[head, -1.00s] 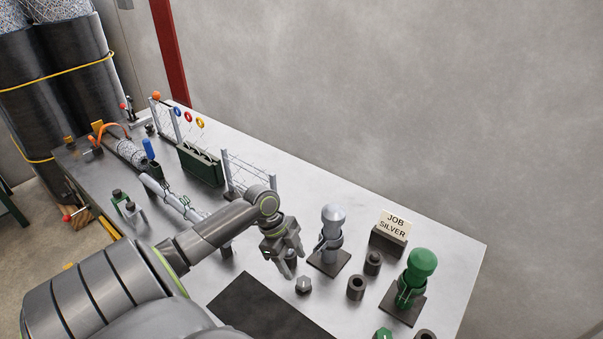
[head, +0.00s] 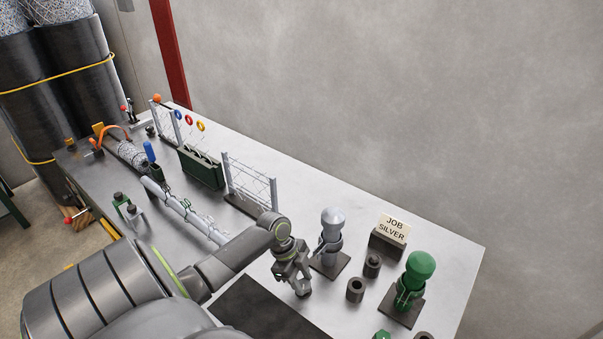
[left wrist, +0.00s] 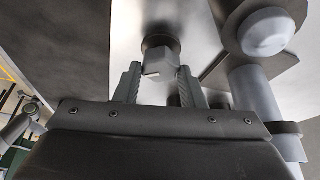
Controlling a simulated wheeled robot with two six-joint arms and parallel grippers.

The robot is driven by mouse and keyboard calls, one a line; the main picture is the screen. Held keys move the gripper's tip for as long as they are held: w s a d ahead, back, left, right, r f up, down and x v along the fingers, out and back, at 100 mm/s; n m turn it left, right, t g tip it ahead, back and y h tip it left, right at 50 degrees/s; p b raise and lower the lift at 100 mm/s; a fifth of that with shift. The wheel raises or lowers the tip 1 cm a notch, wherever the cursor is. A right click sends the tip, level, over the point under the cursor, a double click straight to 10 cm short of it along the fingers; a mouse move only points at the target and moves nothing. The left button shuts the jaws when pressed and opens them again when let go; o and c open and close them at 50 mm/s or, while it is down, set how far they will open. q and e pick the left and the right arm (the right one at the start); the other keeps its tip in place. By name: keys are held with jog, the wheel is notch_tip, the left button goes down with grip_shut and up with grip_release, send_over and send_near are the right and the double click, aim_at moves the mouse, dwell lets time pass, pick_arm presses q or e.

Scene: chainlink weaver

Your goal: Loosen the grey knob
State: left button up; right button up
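The grey knob (left wrist: 160,67) is a small faceted cap with a white mark, on a dark round base, in the left wrist view. In the head view it is mostly hidden behind my left gripper (head: 297,287), low over the bench. In the left wrist view my left gripper (left wrist: 158,78) is open, with one finger on each side of the knob. The right finger looks close to the knob and a small gap shows at the left; I cannot tell whether either touches. My right gripper is not in view.
A silver post (head: 333,222) stands close right of my left gripper. Beyond it are a green post (head: 418,268), dark sockets (head: 355,289) and a "JOB SILVER" sign (head: 394,228). A dark mat (head: 262,312) lies in front. Wire mesh (head: 250,183) stands behind.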

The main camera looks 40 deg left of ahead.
pick_arm(q)
jog(key=c, duration=0.4)
